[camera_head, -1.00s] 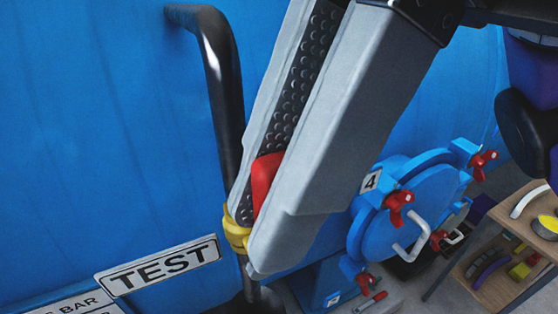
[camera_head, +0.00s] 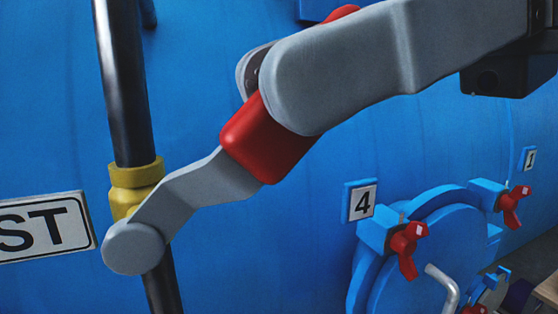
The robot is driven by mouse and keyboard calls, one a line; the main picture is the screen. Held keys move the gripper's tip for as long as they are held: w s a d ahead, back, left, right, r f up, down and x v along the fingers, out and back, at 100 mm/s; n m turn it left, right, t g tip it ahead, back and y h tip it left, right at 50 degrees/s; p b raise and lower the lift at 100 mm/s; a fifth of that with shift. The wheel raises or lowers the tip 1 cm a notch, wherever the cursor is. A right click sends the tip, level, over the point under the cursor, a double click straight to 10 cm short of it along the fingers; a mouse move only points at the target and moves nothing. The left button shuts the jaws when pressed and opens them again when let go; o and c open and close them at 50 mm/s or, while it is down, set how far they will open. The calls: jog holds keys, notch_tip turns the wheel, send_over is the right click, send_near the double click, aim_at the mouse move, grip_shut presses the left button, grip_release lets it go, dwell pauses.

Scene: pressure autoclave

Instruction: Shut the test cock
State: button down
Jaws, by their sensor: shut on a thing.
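The test cock has a yellow body (camera_head: 135,183) on a black vertical pipe (camera_head: 124,90). Its grey lever (camera_head: 195,190) runs from a round pivot (camera_head: 133,248) up and to the right, slanted across from the pipe. The lever ends in a red grip (camera_head: 265,143). My gripper (camera_head: 268,85) comes in from the upper right and is shut on the red grip, one finger in front of it and one mostly hidden behind. The TEST sign (camera_head: 45,228) is beside the cock at left, partly cut off.
The large blue vessel wall (camera_head: 250,240) fills the background. A round blue door (camera_head: 425,260) with red wing clamps (camera_head: 408,248) and a pale handle stands at lower right, next to a number 4 plate (camera_head: 362,202). The space below the lever looks clear.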

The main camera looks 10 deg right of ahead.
notch_tip(320, 180, down, 7)
jog(key=d+g+y+b, duration=0.2)
jog(key=y+b, duration=0.6)
jog(key=b, duration=0.6)
jog(key=shift+w+d+y, duration=0.3)
jog(key=shift+w+d, duration=0.1)
jog(key=shift+w, duration=0.05)
jog(key=c, duration=1.4)
grip_release()
jog(key=shift+c, duration=0.2)
jog(key=v, duration=0.7)
jog(key=shift+d+f, duration=0.25)
jog(key=shift+d, duration=0.05)
